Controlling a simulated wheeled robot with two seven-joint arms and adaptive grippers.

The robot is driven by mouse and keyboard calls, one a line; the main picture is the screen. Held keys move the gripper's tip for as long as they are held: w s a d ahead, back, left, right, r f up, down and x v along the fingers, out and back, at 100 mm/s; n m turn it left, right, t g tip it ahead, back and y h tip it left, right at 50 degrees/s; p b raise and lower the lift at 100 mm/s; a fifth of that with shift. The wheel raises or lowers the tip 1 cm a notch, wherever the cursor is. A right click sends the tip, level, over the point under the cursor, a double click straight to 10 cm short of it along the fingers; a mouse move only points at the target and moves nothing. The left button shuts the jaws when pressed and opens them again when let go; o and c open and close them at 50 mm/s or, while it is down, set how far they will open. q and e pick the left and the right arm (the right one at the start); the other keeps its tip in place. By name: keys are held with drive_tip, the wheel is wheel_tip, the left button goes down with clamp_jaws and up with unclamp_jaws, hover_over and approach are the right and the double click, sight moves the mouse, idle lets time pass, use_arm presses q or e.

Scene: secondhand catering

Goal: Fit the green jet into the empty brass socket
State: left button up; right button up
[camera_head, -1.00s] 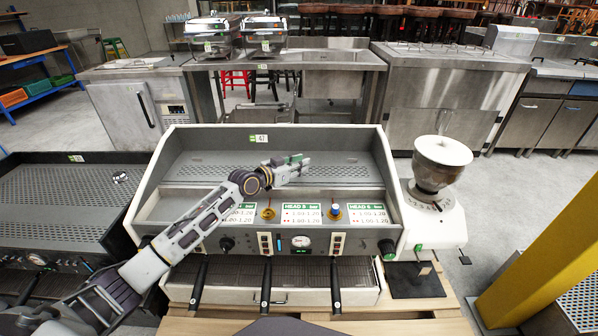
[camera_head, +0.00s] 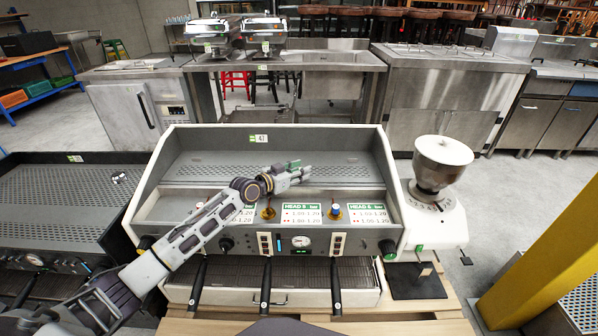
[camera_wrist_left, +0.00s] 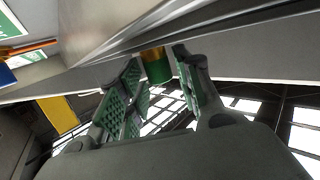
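My left gripper (camera_head: 300,173) is above the front panel of the cream espresso machine (camera_head: 386,160), over its grey tray. In the left wrist view, its two green-padded fingers (camera_wrist_left: 158,75) close on the green jet (camera_wrist_left: 158,73), which has a brass-coloured end poking past the fingertips. In the head view the jet cannot be told apart from the green pads. A brass socket (camera_head: 268,213) with nothing standing in it shows on the panel ledge, below and left of the gripper. Another brass socket (camera_head: 334,215) holds a blue-topped piece (camera_head: 335,208). My right gripper is out of view.
Printed cards (camera_head: 301,213) stand along the ledge between the sockets. A gauge (camera_head: 301,241) and black handles (camera_head: 335,287) are below. A grinder with a white hopper (camera_head: 443,151) stands to the right. The tray behind the ledge is clear.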

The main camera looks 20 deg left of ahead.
use_arm(q)
drive_tip(key=shift+o, duration=0.2)
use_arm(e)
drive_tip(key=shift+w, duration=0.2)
use_arm(q)
drive_tip(key=shift+s+a, duration=0.4)
drive_tip(key=shift+s, duration=0.25)
drive_tip(key=shift+p+v, duration=0.3)
drive_tip(key=shift+v, duration=0.45)
drive_tip(key=shift+s+a+r, duration=0.5)
drive_tip(key=shift+s+a, duration=0.2)
drive_tip(key=shift+s, duration=0.05)
drive_tip(key=shift+s+a+r+p, duration=0.15)
drive_tip(key=shift+s+a+p, duration=0.2)
drive_tip(key=shift+s, duration=0.25)
drive_tip(key=v, duration=0.7)
drive_tip(key=shift+p, duration=0.35)
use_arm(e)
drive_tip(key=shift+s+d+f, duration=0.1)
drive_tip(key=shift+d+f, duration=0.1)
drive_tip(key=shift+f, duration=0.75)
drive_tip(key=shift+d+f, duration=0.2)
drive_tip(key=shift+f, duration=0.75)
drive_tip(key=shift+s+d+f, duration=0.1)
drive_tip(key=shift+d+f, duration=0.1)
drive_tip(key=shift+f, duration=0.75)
